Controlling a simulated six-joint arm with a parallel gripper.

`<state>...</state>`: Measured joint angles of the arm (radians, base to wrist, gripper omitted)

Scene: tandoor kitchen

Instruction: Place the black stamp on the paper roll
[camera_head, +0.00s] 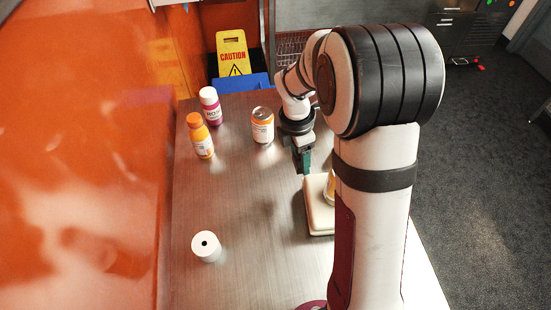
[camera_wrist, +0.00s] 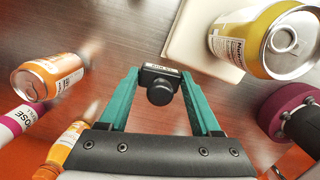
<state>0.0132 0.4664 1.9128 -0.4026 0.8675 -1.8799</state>
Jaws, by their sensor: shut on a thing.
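The black stamp (camera_wrist: 160,84) is held between the teal fingers of my gripper (camera_wrist: 159,76) in the wrist view, with its round knob toward the camera. In the head view my gripper (camera_head: 304,161) is above the table, beside the far end of the cream board; the stamp is not clear there. The white paper roll (camera_head: 206,246) stands upright near the front left of the table, with its dark core hole facing up. My gripper is well apart from it, farther back and to the right. The roll does not show in the wrist view.
A cream board (camera_head: 318,218) bears a yellow can (camera_wrist: 285,42), mostly behind my arm in the head view. An orange-white can (camera_head: 263,126), an orange bottle (camera_head: 201,138) and a white-purple bottle (camera_head: 210,106) stand at the back. The table around the roll is clear.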

